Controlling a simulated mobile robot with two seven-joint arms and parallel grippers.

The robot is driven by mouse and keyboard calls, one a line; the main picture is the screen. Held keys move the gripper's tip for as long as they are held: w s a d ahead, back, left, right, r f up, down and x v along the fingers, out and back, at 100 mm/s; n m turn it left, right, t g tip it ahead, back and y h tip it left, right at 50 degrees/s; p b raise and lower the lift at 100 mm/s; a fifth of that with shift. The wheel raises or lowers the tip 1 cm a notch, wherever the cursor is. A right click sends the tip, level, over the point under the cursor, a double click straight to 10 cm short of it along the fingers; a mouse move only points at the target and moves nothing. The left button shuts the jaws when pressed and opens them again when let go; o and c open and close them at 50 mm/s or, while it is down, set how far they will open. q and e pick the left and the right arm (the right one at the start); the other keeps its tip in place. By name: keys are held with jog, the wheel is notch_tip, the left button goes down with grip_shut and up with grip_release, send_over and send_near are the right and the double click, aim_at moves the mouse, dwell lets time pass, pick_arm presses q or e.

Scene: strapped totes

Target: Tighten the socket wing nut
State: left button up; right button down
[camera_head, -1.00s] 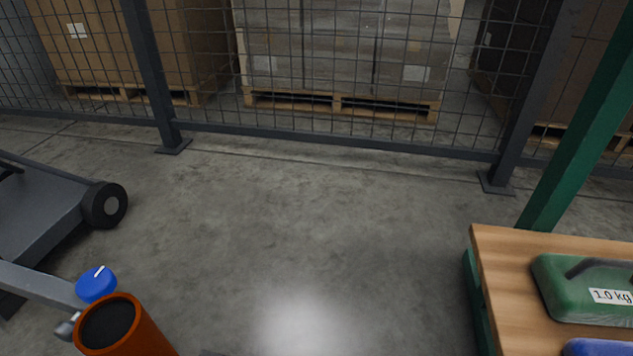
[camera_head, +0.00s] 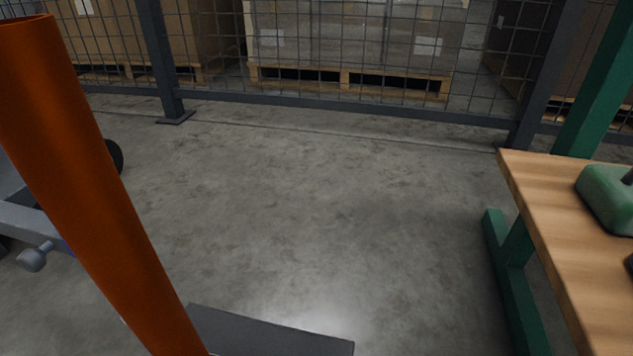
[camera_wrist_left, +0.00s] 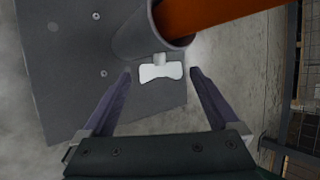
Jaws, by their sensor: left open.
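The wing nut (camera_wrist_left: 160,73) is pale grey with two flat wings. It sits on the side of a dark grey tubular socket (camera_wrist_left: 143,38) in the left wrist view. An orange tube (camera_wrist_left: 215,12) goes into the socket mouth and also stands tall at the left of the head view (camera_head: 85,190). A dark grey base plate (camera_wrist_left: 60,60) lies behind the socket; it shows low in the head view (camera_head: 270,335). My left gripper (camera_wrist_left: 160,76) is open, with one finger on each side of the wing nut and gaps visible. My right gripper is out of view.
A wooden-topped bench (camera_head: 560,220) with green legs stands at right, carrying a green weight (camera_head: 608,198). A grey cart frame (camera_head: 30,222) with a knob (camera_head: 32,260) is at far left. Mesh fencing (camera_head: 350,45) closes the back. The middle floor is clear.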

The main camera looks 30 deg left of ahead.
pick_arm(q)
jog(key=shift+w+a+f, duration=0.25)
jog(key=shift+a+f, duration=0.05)
jog(key=shift+c, duration=0.2)
jog(key=c, duration=1.3)
jog(key=shift+r+p, duration=0.15)
jog(key=shift+p, duration=0.25)
jog(key=shift+c, duration=0.2)
jog(key=g+p, duration=0.2)
jog(key=p, duration=0.1)
jog(key=shift+w+r+m+h+p, duration=0.15)
jog(key=shift+r+m+h+p, duration=0.15)
jog(key=shift+h, duration=0.1)
jog(key=shift+w+f+g+h+p, duration=0.15)
jog(key=shift+g+p, duration=0.15)
jog(key=shift+g, duration=0.3)
jog(key=shift+w+f+g+h+p, duration=0.15)
jog(key=shift+g+p, duration=0.1)
jog(key=shift+g, duration=0.35)
jog(key=shift+m+g, duration=0.4)
jog(key=shift+g, duration=0.5)
jog(key=shift+a, duration=0.1)
